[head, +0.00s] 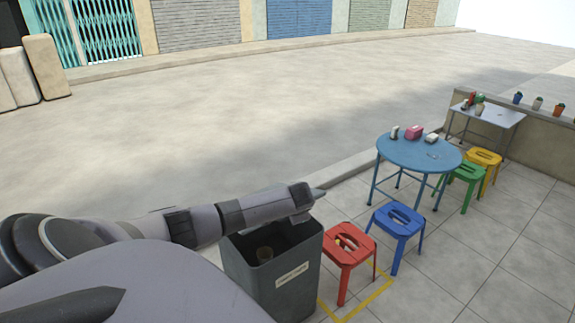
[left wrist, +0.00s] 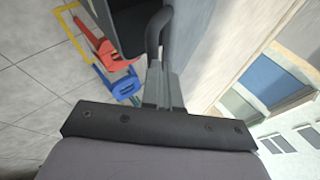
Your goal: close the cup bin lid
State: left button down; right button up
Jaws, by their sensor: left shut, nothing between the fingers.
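The cup bin (head: 272,284) is a dark grey box with a pale label on its front, standing on the pavement at the lower middle. Its top is open and a brownish cup shows inside. I cannot make out the lid; my left arm crosses over the bin's back edge and hides part of it. My left gripper (head: 319,193) is shut and empty, just above and beyond the bin's back right corner. In the left wrist view its fingers (left wrist: 159,35) are together, with the dark bin (left wrist: 116,14) beside them. My right gripper is not in view.
A red stool (head: 349,248) stands close to the bin's right, partly over a yellow floor outline, with a blue stool (head: 397,224) behind it. A round blue table (head: 415,155) stands further right. The road beyond the kerb is clear.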

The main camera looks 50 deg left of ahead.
pick_arm(q)
jog(key=d+f+y+b, duration=0.1)
jog(key=f+b, duration=0.3)
jog(key=f, duration=0.4)
jog(key=d+f+y+b, duration=0.1)
jog(key=d+f+b, duration=0.3)
jog(key=f, duration=0.5)
jog(key=shift+s+b, duration=0.25)
jog(key=shift+b, duration=0.35)
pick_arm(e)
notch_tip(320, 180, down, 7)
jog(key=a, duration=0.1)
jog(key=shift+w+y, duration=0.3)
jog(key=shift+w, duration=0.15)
pick_arm(q)
jog(key=shift+s, duration=0.1)
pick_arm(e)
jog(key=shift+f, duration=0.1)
